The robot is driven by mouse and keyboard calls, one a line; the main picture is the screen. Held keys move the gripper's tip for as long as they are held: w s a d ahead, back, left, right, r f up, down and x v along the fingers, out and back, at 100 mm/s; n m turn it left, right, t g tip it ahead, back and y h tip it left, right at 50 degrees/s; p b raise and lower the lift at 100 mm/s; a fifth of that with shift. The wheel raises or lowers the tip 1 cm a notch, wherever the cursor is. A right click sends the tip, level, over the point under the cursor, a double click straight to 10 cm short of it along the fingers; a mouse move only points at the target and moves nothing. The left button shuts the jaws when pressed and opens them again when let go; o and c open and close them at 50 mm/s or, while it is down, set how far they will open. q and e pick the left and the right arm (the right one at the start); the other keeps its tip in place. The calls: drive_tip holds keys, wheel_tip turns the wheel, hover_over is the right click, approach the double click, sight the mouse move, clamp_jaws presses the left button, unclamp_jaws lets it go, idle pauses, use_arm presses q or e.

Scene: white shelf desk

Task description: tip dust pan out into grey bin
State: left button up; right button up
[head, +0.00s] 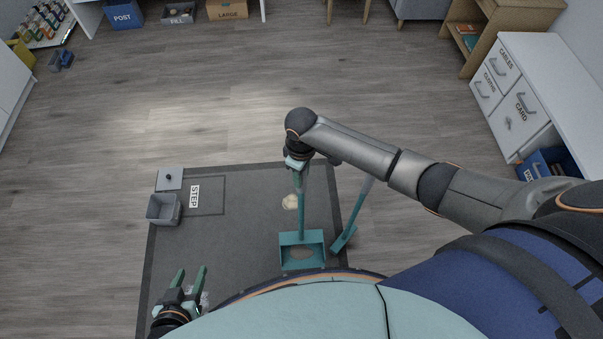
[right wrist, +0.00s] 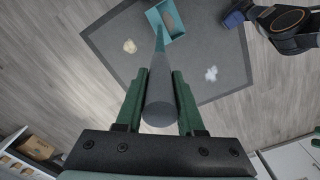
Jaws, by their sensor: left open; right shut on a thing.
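The teal dust pan (head: 288,259) is at the front middle of the dark mat, with a brownish patch inside its tray. Its long handle rises to my right gripper (head: 297,165), which is shut on it. In the right wrist view the grey handle end (right wrist: 160,108) is between the green fingers, and the pan (right wrist: 177,36) is at the far end. I cannot tell whether the pan touches the mat. The grey bin (head: 163,210) stands open at the mat's left, well left of the pan. My left gripper (head: 189,278) is open and empty at the lower left.
A teal brush (head: 344,238) stands right of the pan. A beige pile (head: 290,202) lies behind the pan; a whitish pile (head: 204,299) lies beside my left gripper. A grey square panel (head: 169,179) and STEP label (head: 195,196) are near the bin. The floor beyond is clear.

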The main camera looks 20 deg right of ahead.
clamp_jaws()
drive_tip(key=shift+r, duration=0.1)
